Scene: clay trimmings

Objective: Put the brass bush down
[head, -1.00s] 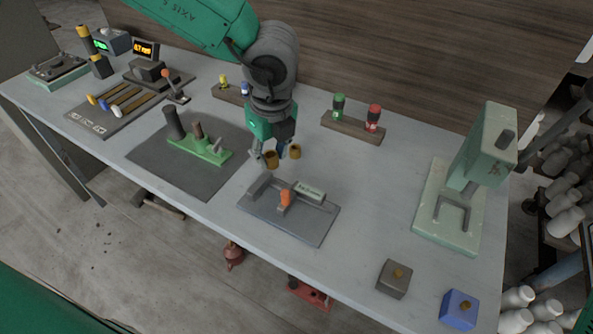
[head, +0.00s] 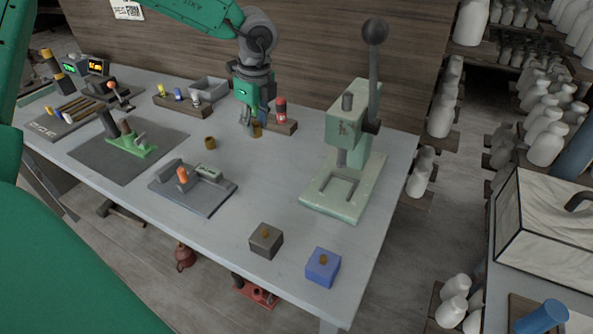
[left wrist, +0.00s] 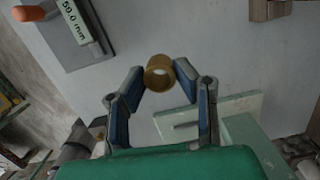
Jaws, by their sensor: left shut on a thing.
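A brass bush (head: 257,130) is between the fingertips of my left gripper (head: 251,126), toward the back of the table. In the left wrist view, the bush (left wrist: 160,73) shows as a short ring with its bore facing the camera, and both blue-padded fingertips (left wrist: 160,75) close on its sides. I cannot tell whether its underside touches the table. A second brass bush (head: 210,142) stands alone on the table, left of the gripper. My right gripper is not in view.
A pale green lever press (head: 345,185) stands to the right, and a grey gauge fixture (head: 193,190) with an orange handle to the front left. Grey (head: 266,241) and blue (head: 323,267) blocks sit in front. The table between is clear.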

